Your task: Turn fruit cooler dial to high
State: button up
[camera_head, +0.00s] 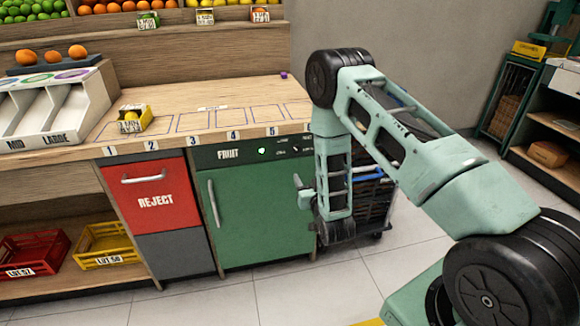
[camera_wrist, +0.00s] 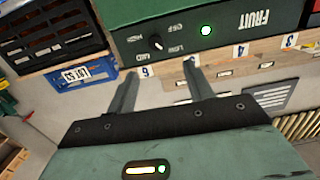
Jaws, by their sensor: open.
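The fruit cooler (camera_head: 245,215) is a green cabinet under the counter, with a dark panel along its top marked FRUIT. Its dial (camera_wrist: 156,43) is a small black knob with a white mark, shown upside down in the wrist view among the labels OFF, LOW, MID and HIGH. I cannot tell for sure which label the mark points at. A green light (camera_wrist: 206,30) glows beside it. My gripper (camera_wrist: 160,69) is open and empty; its fingertips are apart from the dial, which appears just beyond the gap between them. In the head view my gripper (camera_head: 299,190) is low beside the cooler's right edge.
The red REJECT drawer (camera_head: 160,202) is left of the cooler. The wooden counter (camera_head: 230,95) above holds a small yellow box (camera_head: 131,119). A dark rack with a blue crate (camera_wrist: 82,78) stands close beside the cooler. Open floor lies in front.

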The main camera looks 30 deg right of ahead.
aim_at(297, 151)
jog(key=shift+t, duration=0.3)
jog(key=x, duration=1)
jog(key=d+p+x, duration=0.1)
jog(key=x, duration=0.5)
jog(key=shift+d+f, duration=0.15)
jog(key=shift+f, duration=0.05)
jog(key=c, duration=0.9)
